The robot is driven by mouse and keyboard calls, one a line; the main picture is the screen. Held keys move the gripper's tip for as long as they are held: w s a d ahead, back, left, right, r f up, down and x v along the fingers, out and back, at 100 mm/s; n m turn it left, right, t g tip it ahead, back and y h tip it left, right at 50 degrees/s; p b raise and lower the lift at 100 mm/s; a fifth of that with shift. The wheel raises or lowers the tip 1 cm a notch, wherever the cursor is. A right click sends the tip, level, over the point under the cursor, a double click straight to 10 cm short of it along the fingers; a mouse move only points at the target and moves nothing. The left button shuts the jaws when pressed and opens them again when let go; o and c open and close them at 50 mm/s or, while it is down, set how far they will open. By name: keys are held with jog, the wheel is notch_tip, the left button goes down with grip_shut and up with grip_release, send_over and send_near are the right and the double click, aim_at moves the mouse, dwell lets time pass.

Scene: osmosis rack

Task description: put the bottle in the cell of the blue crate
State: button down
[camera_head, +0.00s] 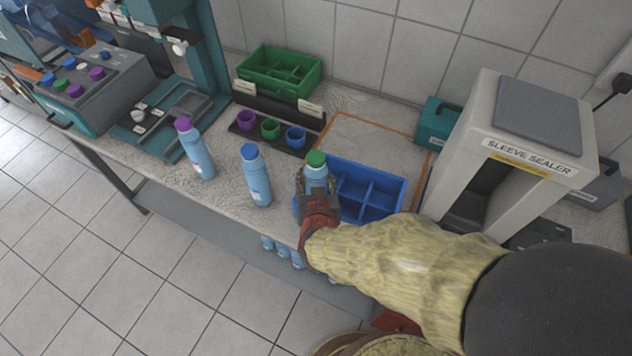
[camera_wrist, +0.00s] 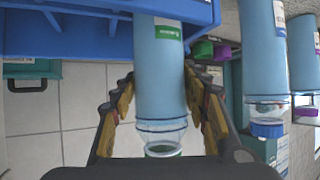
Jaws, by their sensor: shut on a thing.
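A light-blue bottle with a green cap (camera_head: 316,160) is in my gripper (camera_head: 317,190), which is shut around its upper body. The wrist view shows the fingers on both sides of this bottle (camera_wrist: 160,75), with its cap end towards the camera. The blue crate (camera_head: 376,211) is divided into several cells and sits at the counter's front edge. The bottle is at the crate's left end, in front of the crate's wall (camera_wrist: 195,14) in the wrist view. Its base is hidden, so I cannot tell whether it is inside a cell or above it.
A blue-capped bottle (camera_head: 257,176) and a purple-capped bottle (camera_head: 195,150) stand to the left. Behind are a black holder with coloured caps (camera_head: 270,130) and a green crate (camera_head: 279,72). The sleeve sealer (camera_head: 520,140) stands right of the blue crate.

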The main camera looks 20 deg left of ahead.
jog(key=shift+f, duration=0.15)
jog(key=shift+f, duration=0.15)
jog(key=c, duration=1.1)
grip_release()
jog(key=shift+o, duration=0.6)
jog(key=shift+s+d+r, duration=0.1)
jog(key=shift+s+r, duration=0.1)
jog(key=shift+r, duration=0.15)
jog(key=p+v, duration=0.4)
jog(key=v, duration=0.7)
jog(key=shift+s, duration=0.25)
